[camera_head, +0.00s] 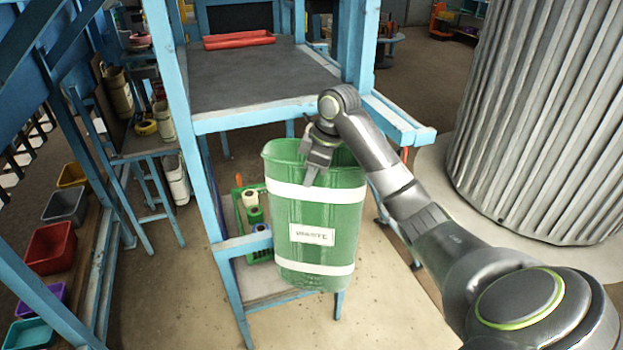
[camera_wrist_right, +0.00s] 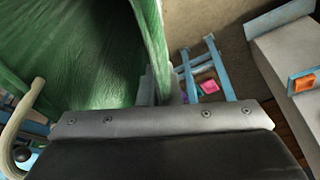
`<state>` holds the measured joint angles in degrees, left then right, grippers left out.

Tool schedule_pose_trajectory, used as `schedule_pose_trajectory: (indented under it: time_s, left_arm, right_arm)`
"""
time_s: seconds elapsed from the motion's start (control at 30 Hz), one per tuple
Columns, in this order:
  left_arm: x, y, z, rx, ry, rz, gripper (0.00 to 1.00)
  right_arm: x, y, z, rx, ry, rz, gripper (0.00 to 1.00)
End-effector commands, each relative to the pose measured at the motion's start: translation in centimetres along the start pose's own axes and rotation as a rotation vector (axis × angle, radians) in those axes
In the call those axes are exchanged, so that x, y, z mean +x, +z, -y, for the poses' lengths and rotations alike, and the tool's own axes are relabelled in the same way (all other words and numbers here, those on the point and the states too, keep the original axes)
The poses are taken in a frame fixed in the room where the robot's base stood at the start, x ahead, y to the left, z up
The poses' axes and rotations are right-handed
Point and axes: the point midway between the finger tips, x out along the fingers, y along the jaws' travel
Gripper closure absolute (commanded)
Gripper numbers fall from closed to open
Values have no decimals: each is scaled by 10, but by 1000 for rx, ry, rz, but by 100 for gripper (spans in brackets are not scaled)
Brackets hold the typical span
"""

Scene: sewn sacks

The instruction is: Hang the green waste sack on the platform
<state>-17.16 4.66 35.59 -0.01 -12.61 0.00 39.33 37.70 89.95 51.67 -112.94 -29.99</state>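The green waste sack (camera_head: 345,215) has white bands and a white label. It hangs upright with its mouth open, just in front of the blue-framed platform (camera_head: 255,85) with a dark grey top. My right gripper (camera_head: 313,178) reaches down at the sack's mouth from the right. In the right wrist view, the sack's green wall (camera_wrist_right: 95,50) runs down between the fingers, which look closed on its rim. The fingertips are partly hidden there. A cream loop (camera_wrist_right: 22,115) by a dark ball shows at the left of that view. My left gripper is not in view.
A green crate (camera_head: 250,215) with rolls stands below, behind the sack. Coloured bins (camera_head: 52,247) line the left. A large ribbed grey cylinder (camera_head: 545,120) stands at right. The front floor is clear.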

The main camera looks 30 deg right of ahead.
Motion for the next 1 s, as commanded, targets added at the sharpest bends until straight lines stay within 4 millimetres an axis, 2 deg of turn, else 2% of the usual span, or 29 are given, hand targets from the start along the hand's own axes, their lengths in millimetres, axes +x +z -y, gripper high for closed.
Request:
schedule_pose_trajectory:
  time_s: [1.0]
  left_arm:
    - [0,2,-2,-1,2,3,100]
  right_arm:
    - [15,-28,-53,-2,6,-4,100]
